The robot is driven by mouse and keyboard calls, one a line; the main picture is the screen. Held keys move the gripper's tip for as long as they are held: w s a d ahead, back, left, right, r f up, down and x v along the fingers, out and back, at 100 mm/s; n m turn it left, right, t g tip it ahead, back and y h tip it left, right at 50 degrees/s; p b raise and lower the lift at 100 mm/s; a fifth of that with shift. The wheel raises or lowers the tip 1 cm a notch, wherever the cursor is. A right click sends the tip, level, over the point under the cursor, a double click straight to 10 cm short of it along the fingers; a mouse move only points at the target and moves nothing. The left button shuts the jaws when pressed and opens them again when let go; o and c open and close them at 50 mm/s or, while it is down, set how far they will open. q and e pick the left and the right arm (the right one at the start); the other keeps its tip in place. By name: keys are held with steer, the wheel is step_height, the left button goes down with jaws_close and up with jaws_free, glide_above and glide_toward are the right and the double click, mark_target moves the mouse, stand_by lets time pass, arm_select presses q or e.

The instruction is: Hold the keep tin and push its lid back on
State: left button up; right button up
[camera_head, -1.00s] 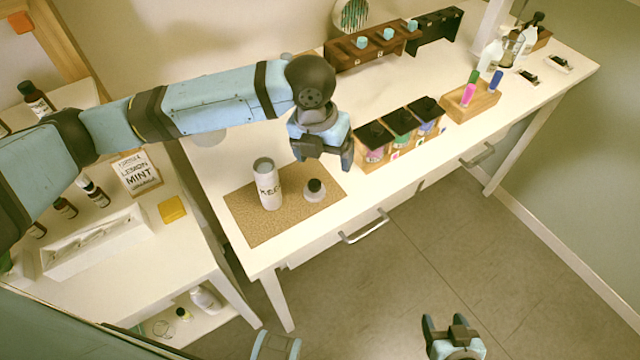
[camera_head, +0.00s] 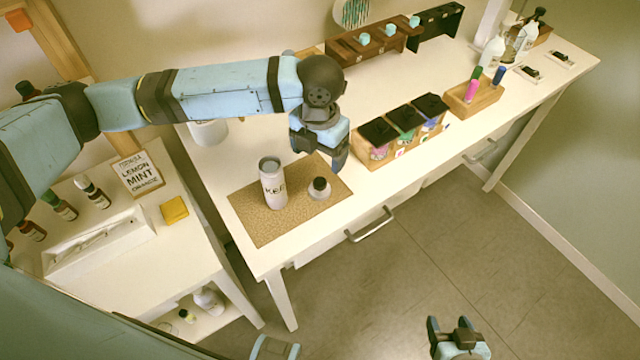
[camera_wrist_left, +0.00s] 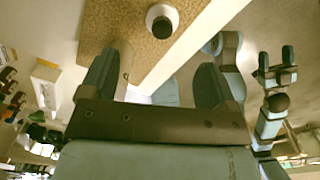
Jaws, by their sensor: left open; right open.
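The keep tin (camera_head: 273,186), a pale cylinder with dark lettering, stands upright on the cork mat (camera_head: 265,226). Its top shows a grey disc inside the rim. A small pale round piece with a black knob, seemingly the lid (camera_head: 319,189), sits on the mat to the tin's right, apart from it. It also shows in the left wrist view (camera_wrist_left: 162,21). My left gripper (camera_head: 335,158) is open and empty, above the mat's back right corner, behind the lid. My right gripper (camera_head: 456,330) is open and empty, out over the floor in front of the table.
A wooden box with dark-topped compartments (camera_head: 372,160) stands close right of my left gripper. A pen holder (camera_head: 483,98) and a wooden rack (camera_head: 372,47) are farther off. A lower side table (camera_head: 180,255) with bottles and a sign is at left.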

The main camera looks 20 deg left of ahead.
mark_target(320, 182)
arm_select(q)
step_height(320, 182, down, 5)
steer(key=shift+r, duration=0.1)
stand_by(0.3)
steer(key=shift+s+d+f, duration=0.1)
steer(key=shift+f, duration=1.25)
steer(key=shift+s+f, duration=0.1)
steer(key=shift+f, duration=1.2)
steer(key=c, duration=1)
steer(key=shift+r, duration=0.1)
